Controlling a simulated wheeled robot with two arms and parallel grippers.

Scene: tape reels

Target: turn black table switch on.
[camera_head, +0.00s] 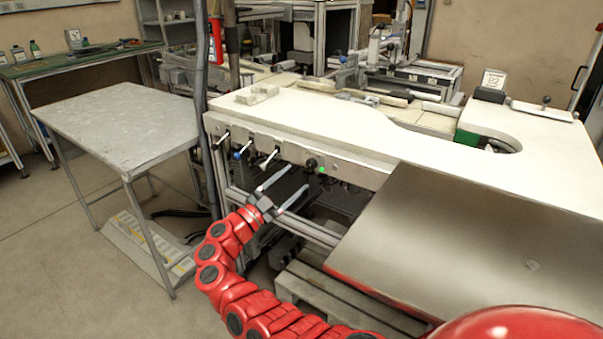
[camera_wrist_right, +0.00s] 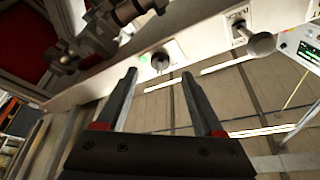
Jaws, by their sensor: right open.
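A small black switch (camera_head: 311,163) sits on the front panel of the white table, with a green light (camera_head: 322,170) just to its right. In the right wrist view, a round dark knob that looks like this switch (camera_wrist_right: 160,62) is on a pale plate, beyond and between the fingertips. My right gripper (camera_head: 298,177) is in front of the panel, just below and left of the switch. Its fingers are apart and nothing is between them; the wrist view also shows them open (camera_wrist_right: 159,75). Whether a fingertip touches the panel cannot be told. My left gripper is not in view.
A blue-tipped lever (camera_head: 237,155) and pale levers (camera_head: 270,159) stick out left of the switch. A grey lever (camera_wrist_right: 260,44) shows in the wrist view. A metal sheet (camera_head: 470,245) covers the table's right front. A grey side table (camera_head: 125,122) stands left.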

